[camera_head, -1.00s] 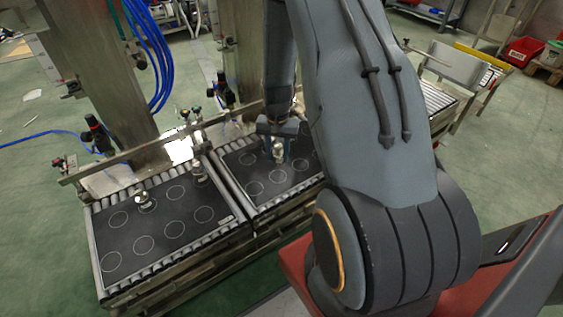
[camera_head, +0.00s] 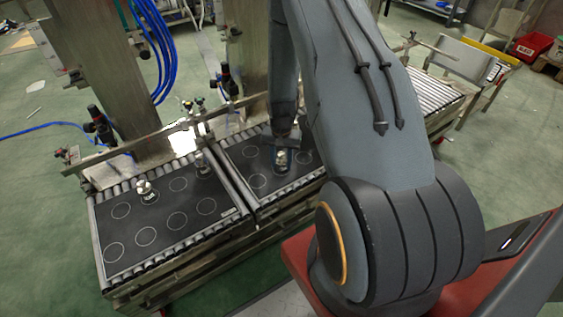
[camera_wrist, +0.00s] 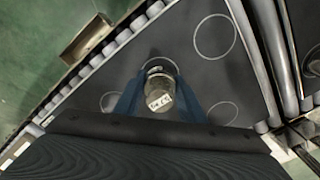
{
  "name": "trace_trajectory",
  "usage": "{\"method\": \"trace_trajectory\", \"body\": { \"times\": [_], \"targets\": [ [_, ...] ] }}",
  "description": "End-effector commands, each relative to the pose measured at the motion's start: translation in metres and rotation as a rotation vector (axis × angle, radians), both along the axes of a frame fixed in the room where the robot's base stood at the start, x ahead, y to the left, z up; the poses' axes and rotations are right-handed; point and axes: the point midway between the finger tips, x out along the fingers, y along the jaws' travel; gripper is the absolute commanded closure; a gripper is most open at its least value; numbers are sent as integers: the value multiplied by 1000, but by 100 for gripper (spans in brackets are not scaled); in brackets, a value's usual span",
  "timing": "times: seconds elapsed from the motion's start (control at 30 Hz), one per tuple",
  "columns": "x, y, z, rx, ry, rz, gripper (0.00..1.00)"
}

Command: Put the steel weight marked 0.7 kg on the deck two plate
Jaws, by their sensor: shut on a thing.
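A steel weight (camera_wrist: 159,88) with a white label is held between the blue fingers of my gripper (camera_wrist: 160,100) in the wrist view. The label's print is too small to read surely. In the head view my gripper (camera_head: 282,158) and the weight are over the right black plate (camera_head: 236,158), which has white circles. Whether the weight touches the plate, I cannot tell. A second weight (camera_head: 145,190) stands on a circle of the left black plate (camera_head: 160,232), and a third (camera_head: 201,163) stands near that plate's back right. Neither plate's number is legible.
Rollers (camera_head: 97,252) and metal frames edge both plates. A metal rail (camera_head: 130,147) with clamps and a steel column (camera_head: 105,75) with blue hoses stand behind them. Several circles at the front of the left plate are empty.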

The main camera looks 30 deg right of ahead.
Motion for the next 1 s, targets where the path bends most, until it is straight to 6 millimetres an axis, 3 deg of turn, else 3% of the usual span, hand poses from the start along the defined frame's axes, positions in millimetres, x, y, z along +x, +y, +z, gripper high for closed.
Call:
{"method": "trace_trajectory", "body": {
  "times": [0.03,0.07,0.17,0.57,1.0],
  "targets": [
    [1,0,-1,-1,-1,0,100],
    [0,0,-1,0,0,0,59],
    [0,0,-1,0,0,0,45],
    [0,0,8,-1,-1,0,45],
    [0,0,91,-1,-2,0,45]
  ]
}}
